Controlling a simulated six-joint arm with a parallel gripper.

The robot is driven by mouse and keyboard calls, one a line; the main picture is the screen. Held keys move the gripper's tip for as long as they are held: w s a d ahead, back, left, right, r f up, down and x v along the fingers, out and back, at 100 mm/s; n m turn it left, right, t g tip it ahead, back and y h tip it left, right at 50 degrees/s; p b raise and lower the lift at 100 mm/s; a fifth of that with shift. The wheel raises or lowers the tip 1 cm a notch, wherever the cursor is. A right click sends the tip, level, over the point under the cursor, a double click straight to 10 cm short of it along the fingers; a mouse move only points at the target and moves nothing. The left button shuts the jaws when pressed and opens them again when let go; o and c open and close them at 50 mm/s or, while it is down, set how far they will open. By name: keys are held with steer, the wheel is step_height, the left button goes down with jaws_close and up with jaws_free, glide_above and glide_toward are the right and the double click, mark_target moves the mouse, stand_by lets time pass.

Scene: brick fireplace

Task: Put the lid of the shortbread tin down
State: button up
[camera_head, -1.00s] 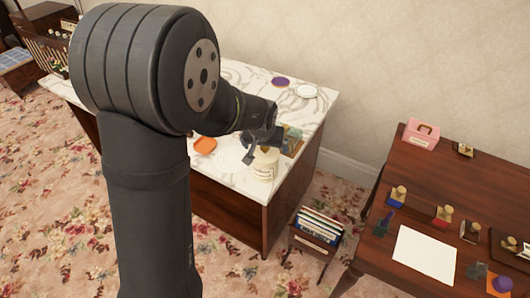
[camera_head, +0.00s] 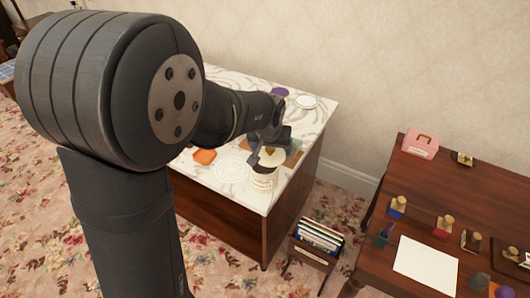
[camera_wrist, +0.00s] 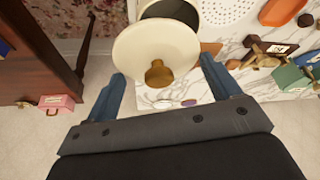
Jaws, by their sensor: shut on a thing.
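The lid is a round cream disc with a wooden knob (camera_wrist: 158,42). It sits between the two fingers of my gripper (camera_wrist: 162,70) in the wrist view, with the fingertips at its edges. In the head view the lid (camera_head: 272,156) is held just above and behind the cream shortbread tin (camera_head: 263,182). The tin stands open near the front corner of the marble top (camera_head: 247,195), its dark inside showing. In the wrist view the lid partly hides the tin (camera_wrist: 146,9). My gripper is shut on the lid.
A white perforated disc (camera_head: 232,168) and an orange dish (camera_head: 204,156) lie left of the tin. A green box (camera_wrist: 290,79) and a small wooden item (camera_wrist: 256,47) are close to the right finger. A purple disc (camera_head: 281,91) and white plate (camera_head: 305,102) lie at the back.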

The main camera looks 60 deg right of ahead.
steer(key=s+a+r, duration=0.2)
steer(key=s+r, duration=0.3)
steer(key=s, duration=0.3)
steer(key=shift+n+t, duration=0.3)
steer(key=shift+n, duration=0.6)
steer(key=w+f, duration=0.1)
steer(key=w, duration=0.3)
steer(key=w+d+f, duration=0.1)
steer(key=w, duration=0.3)
steer(key=w+d+f, duration=0.1)
steer(key=w+f, duration=0.1)
steer(key=w, duration=0.2)
steer(key=shift+d+f, duration=0.1)
steer(key=shift+d, duration=0.1)
steer(key=w+f+n, duration=0.1)
steer(key=w+f, duration=0.4)
steer(key=w, duration=0.7)
glide_above(229, 165)
steer(key=a, duration=0.1)
steer(key=shift+n+t+y, duration=0.3)
steer(key=shift+y, duration=0.1)
steer(key=f, duration=0.6)
steer(key=shift+s+a, duration=0.15)
steer(key=shift+s, duration=0.25)
steer(key=shift+f, duration=1.95)
steer(key=o, duration=0.5)
steer(key=shift+f, duration=0.15)
steer(key=o, duration=0.4)
